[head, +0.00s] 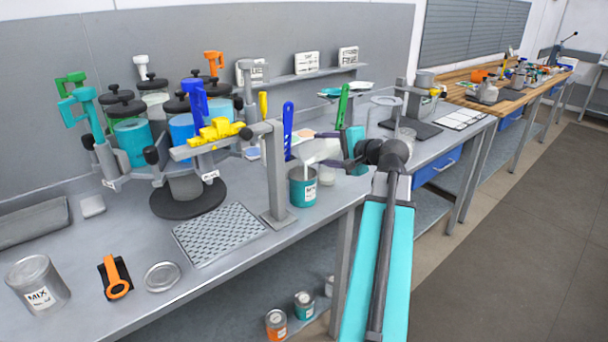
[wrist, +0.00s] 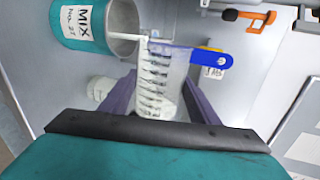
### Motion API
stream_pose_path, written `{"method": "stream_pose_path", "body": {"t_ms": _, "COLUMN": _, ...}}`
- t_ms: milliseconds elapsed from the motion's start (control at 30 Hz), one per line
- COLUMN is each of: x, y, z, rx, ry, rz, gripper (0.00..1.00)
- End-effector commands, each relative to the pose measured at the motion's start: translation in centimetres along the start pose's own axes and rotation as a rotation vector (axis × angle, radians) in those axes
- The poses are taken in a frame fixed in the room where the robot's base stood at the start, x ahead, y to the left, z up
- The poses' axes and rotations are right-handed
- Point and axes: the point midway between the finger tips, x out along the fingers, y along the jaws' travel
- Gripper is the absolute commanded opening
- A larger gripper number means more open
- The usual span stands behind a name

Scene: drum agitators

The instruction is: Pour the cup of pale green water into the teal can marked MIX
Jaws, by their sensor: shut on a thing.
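The teal can marked MIX (head: 303,188) stands on the grey bench in the head view. Its label and open mouth also show in the wrist view (wrist: 78,25). My gripper (head: 323,150) is just right of and above the can. In the wrist view its purple fingers (wrist: 158,92) are shut on the clear cup with black graduation marks (wrist: 155,80). The cup looks tipped far over, its mouth end by the can's rim. A narrow pale strip crosses the can's mouth; I cannot tell if it is a stick or liquid. The liquid level in the cup is unclear.
A whitish jar (wrist: 100,88) stands close to the can. A grey post (head: 275,175) and a drum agitator with coloured clamps (head: 185,190) stand left.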

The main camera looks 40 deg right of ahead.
Motion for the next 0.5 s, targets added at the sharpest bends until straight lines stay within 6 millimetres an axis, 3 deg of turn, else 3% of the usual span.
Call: {"method": "stream_pose_path", "body": {"t_ms": 500, "x": 0.02, "y": 0.04, "z": 0.26, "rx": -0.048, "ry": 0.015, "rz": -0.001, "gripper": 0.27}}
